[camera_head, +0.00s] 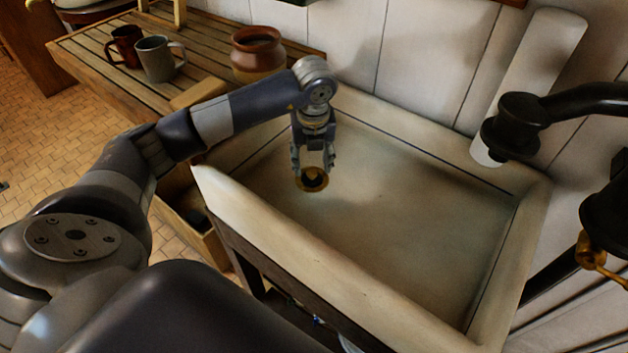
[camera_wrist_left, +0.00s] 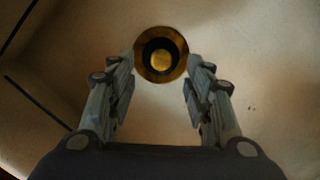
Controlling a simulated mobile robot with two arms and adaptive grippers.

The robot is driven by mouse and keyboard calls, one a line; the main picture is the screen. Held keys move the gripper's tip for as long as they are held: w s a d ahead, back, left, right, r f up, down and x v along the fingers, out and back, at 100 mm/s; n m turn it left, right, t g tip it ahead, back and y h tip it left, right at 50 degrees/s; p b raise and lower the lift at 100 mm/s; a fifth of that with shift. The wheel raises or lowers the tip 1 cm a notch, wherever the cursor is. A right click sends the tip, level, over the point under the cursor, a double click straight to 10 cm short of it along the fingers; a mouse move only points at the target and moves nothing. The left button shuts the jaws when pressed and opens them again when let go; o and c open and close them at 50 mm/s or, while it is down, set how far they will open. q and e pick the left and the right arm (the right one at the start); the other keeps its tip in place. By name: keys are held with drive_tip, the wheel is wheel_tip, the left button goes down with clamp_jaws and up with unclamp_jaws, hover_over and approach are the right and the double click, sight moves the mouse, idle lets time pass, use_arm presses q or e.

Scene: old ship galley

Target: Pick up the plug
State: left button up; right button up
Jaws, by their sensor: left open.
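The plug (camera_head: 313,180) is a small round piece with a dark ring and a brass-coloured middle, inside a brass ring on the floor of the pale sink (camera_head: 400,215). In the left wrist view the plug (camera_wrist_left: 160,60) shows at the top centre, between and just beyond the fingertips. My left gripper (camera_head: 312,167) points down into the sink over the plug, with its fingers apart and nothing held. In the left wrist view my left gripper (camera_wrist_left: 161,66) has one finger on each side of the plug. I cannot tell whether they touch it. My right gripper is not in view.
The sink's raised walls surround the left gripper. A slatted wooden counter (camera_head: 95,75) at the left holds a grey mug (camera_head: 157,60), a reddish-brown mug (camera_head: 125,46) and a brown pot (camera_head: 257,52). A black tap (camera_head: 575,103) reaches in from the right. The sink floor's right side is clear.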

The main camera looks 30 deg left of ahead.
sight(312, 175)
use_arm(q)
drive_tip(key=shift+w+f, duration=0.2)
drive_tip(key=shift+f, duration=0.65)
drive_tip(key=shift+a+f+p, duration=0.1)
drive_tip(key=shift+f+p, duration=0.2)
drive_tip(key=shift+f, duration=0.1)
wheel_tip(312, 175, down, 4)
drive_tip(key=shift+w+a+r+p, duration=0.15)
drive_tip(key=shift+r+p, duration=0.1)
drive_tip(key=shift+p, duration=0.35)
drive_tip(key=shift+f, duration=0.35)
drive_tip(key=shift+w+f, duration=0.1)
drive_tip(key=shift+f, duration=0.05)
clamp_jaws()
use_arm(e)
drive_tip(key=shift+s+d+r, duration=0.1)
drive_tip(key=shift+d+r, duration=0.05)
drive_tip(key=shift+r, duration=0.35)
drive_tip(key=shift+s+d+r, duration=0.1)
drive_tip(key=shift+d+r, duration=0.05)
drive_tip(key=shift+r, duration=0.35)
